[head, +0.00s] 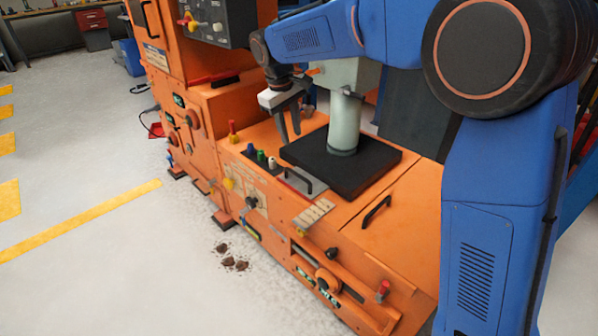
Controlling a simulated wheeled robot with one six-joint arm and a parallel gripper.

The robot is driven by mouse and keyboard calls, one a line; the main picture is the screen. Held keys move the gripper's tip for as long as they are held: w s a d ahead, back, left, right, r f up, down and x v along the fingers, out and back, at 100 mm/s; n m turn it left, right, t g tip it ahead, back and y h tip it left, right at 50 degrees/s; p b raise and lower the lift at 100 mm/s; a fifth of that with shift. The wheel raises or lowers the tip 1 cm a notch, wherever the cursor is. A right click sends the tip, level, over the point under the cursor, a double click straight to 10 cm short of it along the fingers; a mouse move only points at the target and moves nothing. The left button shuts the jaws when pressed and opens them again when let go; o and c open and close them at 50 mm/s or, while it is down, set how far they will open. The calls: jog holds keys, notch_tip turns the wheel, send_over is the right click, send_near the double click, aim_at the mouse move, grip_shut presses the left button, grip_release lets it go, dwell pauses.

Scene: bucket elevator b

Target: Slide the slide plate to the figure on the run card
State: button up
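My gripper (289,135) hangs fingers down above the orange machine's top, left of the grey-green post. Its fingers stand apart with nothing seen between them. A grey metal plate with a black handle (297,181) lies on the machine's top edge, in front of the black pad; it may be the slide plate, but I cannot tell for sure. My gripper is behind and above it, apart from it. A pale card with markings (313,212) sits on the front edge, and a cream label (244,187) is on the front face. Their print is too small to read, and I cannot tell which is the run card.
The orange machine (405,215) carries a black pad (305,153) and upright post (345,125). Coloured knobs (261,156), a red-topped lever (233,130) and a black handle (376,213) stick up. Brown spills (236,264) lie on the floor, which is otherwise open at left.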

aim_at(300, 176)
jog(key=f, duration=0.5)
jog(key=w+d+f, duration=0.1)
jog(key=f, duration=0.5)
jog(key=w+d+f, duration=0.1)
jog(key=f, duration=0.4)
jog(key=shift+w+d+f, duration=0.15)
jog(key=shift+d+f, duration=0.05)
jog(key=shift+f, duration=0.2)
jog(key=shift+c, duration=0.2)
grip_shut()
